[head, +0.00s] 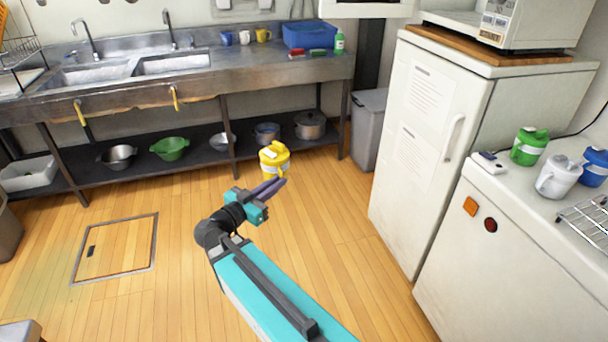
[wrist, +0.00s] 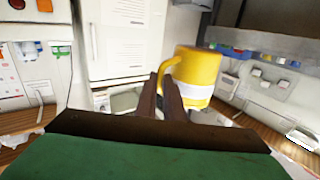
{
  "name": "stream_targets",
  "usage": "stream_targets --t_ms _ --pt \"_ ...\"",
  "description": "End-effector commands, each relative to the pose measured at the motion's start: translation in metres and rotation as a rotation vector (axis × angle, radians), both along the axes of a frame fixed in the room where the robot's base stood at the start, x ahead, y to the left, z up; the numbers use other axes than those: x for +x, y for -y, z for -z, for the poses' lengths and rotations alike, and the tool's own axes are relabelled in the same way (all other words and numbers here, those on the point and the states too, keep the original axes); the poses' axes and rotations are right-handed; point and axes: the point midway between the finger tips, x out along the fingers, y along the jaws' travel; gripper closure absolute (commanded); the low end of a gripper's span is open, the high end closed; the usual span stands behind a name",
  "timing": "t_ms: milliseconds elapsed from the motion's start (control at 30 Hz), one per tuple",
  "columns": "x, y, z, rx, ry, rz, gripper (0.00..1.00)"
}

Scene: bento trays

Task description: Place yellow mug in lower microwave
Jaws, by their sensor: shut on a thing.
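A white microwave (head: 492,27) stands on a wooden board on top of the white fridge at the upper right. It is cut by the frame's top edge, and its inside is hidden.
The white fridge (head: 425,130) stands to the right of my gripper. A white counter (head: 520,230) at the right holds a green (head: 529,146), a white (head: 558,176) and a blue mug-like container (head: 595,167). The steel sink counter (head: 215,85) runs along the back. The floor between is clear.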

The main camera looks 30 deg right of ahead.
Motion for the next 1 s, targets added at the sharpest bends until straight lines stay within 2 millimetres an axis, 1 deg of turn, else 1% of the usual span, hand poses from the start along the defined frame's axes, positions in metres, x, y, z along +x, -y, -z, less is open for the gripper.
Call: stream_targets --t_ms 33,200,300,400,500,600,1000 --pt "0.001 -0.016 0.002 -0.003 0.001 -0.035 1.00" --pt "0.006 -0.065 0.013 -0.003 0.001 -0.142 1.00" --pt "0.007 -0.089 0.019 -0.004 0.002 -0.194 1.00" --pt "0.008 -0.106 0.023 -0.003 0.001 -0.231 1.00" --pt "0.007 -0.115 0.025 -0.002 0.002 -0.251 1.00" --pt "0.008 -0.120 0.026 -0.002 0.003 -0.261 1.00" --pt "0.008 -0.119 0.026 -0.002 0.003 -0.261 1.00"
